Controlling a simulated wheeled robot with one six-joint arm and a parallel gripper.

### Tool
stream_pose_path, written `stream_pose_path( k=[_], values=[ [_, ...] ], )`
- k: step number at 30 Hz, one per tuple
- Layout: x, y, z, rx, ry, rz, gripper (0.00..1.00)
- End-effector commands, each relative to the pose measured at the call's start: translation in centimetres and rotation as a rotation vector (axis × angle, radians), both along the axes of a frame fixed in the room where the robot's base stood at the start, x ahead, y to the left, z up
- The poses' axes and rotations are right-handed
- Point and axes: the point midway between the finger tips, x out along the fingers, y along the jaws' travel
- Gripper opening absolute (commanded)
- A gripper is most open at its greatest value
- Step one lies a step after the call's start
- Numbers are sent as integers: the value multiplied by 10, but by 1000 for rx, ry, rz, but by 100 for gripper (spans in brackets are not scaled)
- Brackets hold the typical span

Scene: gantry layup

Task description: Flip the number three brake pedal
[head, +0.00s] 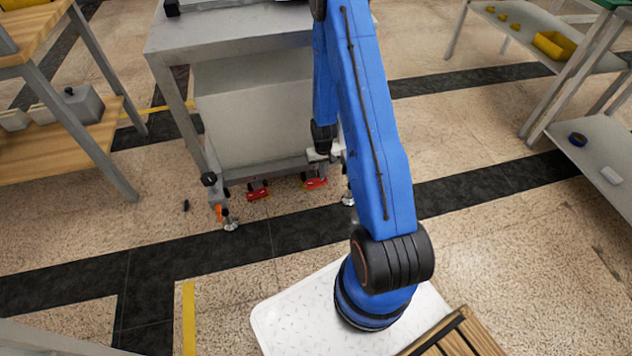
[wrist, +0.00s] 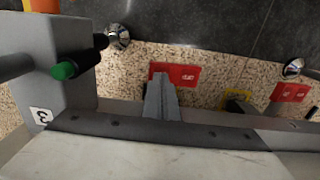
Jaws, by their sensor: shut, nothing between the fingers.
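The label "3" (wrist: 40,115) shows upside down on a grey corner block of the cart at left in the wrist view. The nearest red pedal (wrist: 185,75) lies low beside it, close to the floor; in the head view it is the right-hand red pedal (head: 315,183). My gripper (wrist: 158,77) is shut and empty, its narrow grey fingertips overlapping the left end of that pedal in the picture. I cannot tell whether they touch. In the head view my gripper (head: 322,156) is at the cart's lower front edge, partly hidden by my arm.
A second red pedal (wrist: 290,92) shows at right in the wrist view; in the head view it is at left (head: 258,190). Shiny feet (wrist: 118,37) stand near the pedals. The cart's lower rail (wrist: 215,135) is close.

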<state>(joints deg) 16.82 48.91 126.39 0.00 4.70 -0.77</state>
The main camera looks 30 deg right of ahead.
Motion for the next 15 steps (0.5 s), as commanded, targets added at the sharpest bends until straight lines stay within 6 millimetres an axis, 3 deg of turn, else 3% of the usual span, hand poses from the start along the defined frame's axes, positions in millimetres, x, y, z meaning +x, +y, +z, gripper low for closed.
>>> stream_pose_path(
  k=[15],
  values=[
    [0,0,-6,0,0,0,0]
  ],
)
